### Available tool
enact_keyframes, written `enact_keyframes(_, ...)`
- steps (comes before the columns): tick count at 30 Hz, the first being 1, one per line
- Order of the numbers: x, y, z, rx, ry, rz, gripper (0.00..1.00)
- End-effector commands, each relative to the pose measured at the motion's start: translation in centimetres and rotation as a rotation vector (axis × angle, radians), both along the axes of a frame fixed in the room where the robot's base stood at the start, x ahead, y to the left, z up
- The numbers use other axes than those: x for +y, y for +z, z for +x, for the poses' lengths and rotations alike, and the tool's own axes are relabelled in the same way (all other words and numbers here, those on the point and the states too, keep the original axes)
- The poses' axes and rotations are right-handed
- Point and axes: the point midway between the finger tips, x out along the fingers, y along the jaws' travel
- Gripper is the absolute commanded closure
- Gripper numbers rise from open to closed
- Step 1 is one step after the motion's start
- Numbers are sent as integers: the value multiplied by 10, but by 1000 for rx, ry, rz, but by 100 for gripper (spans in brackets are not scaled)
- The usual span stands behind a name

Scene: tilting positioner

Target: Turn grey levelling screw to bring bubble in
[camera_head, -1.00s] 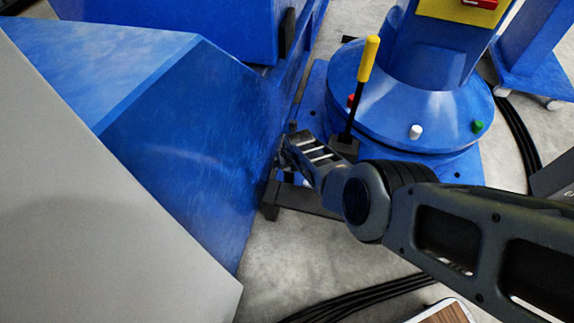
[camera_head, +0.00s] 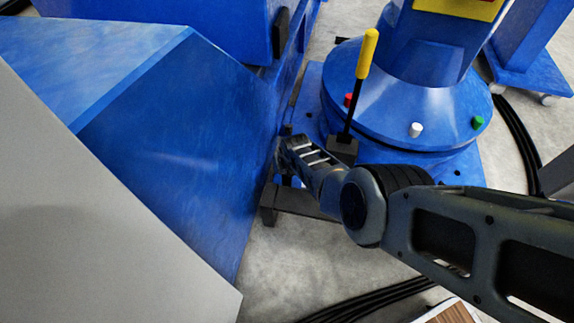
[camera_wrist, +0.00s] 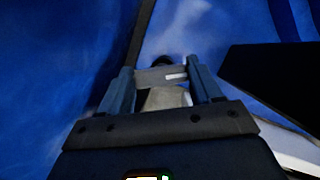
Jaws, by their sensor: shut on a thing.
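My gripper (camera_head: 286,152) reaches down between the blue slanted housing and the round blue base. In the wrist view its two fingers (camera_wrist: 162,88) stand on either side of a pale grey piece (camera_wrist: 165,98), and they are shut on it. This piece appears to be the grey levelling screw; its lower part is hidden by the gripper body. A grey bar with a small white mark (camera_wrist: 172,76) shows across the fingertips, with a dark round part behind it. I cannot make out the bubble in either view.
The blue housing (camera_head: 180,150) stands close on the left. The round blue base (camera_head: 400,110) carries white, red and green knobs. A yellow-handled lever (camera_head: 367,55) rises just behind my gripper. A dark bracket (camera_head: 300,200) lies below it. Black cables (camera_head: 370,298) cross the floor.

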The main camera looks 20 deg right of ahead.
Motion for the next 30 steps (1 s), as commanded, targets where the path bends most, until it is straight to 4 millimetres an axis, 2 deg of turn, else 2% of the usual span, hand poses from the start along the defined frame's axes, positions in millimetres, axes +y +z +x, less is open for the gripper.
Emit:
enact_keyframes(1,0,0,0,0,0,0,53)
enact_keyframes(6,0,0,0,0,0,0,67)
enact_keyframes(17,-1,0,0,3,80,3,67)
enact_keyframes(30,-3,-2,0,3,395,5,67)
